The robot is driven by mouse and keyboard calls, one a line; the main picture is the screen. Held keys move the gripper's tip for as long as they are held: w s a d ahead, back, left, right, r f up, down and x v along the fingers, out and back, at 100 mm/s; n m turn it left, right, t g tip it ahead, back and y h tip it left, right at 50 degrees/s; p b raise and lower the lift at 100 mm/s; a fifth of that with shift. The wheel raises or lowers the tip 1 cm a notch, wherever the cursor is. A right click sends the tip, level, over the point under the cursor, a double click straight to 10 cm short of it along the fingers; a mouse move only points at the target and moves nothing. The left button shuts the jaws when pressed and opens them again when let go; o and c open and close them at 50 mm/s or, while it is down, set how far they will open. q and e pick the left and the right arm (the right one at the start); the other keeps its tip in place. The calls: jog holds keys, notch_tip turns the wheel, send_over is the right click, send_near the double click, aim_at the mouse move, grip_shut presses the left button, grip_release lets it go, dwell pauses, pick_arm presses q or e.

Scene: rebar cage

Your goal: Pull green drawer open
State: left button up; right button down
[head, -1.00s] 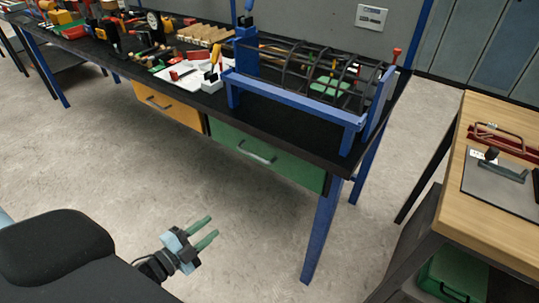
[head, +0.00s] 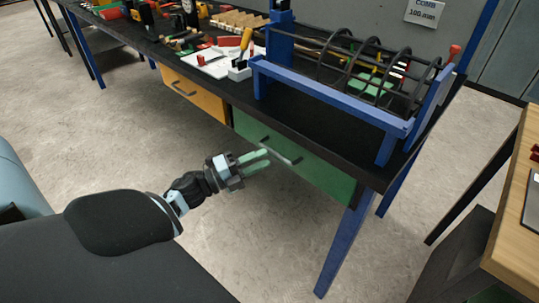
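The green drawer (head: 318,177) sits under the black workbench top, to the right of the orange drawer. It looks shut. Its grey bar handle (head: 281,150) runs across the middle of its front. My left gripper (head: 262,160) is in front of the drawer, with its two green fingers pointing at the handle's left part. The fingers are parted with a gap between them. In this view the fingertips overlap the drawer front close to the handle; I cannot tell whether they touch it. My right gripper is not in view.
The orange drawer (head: 194,95) is left of the green one. A blue frame with a rebar cage (head: 372,65) stands on the workbench (head: 300,120). A blue table leg (head: 343,248) stands right of the drawer. A wooden table (head: 516,225) is at the right. The floor in front is clear.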

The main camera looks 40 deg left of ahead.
pick_arm(q)
jog(key=x, duration=0.3)
jog(key=shift+w+d, duration=0.1)
jog(key=shift+w, duration=0.1)
grip_shut()
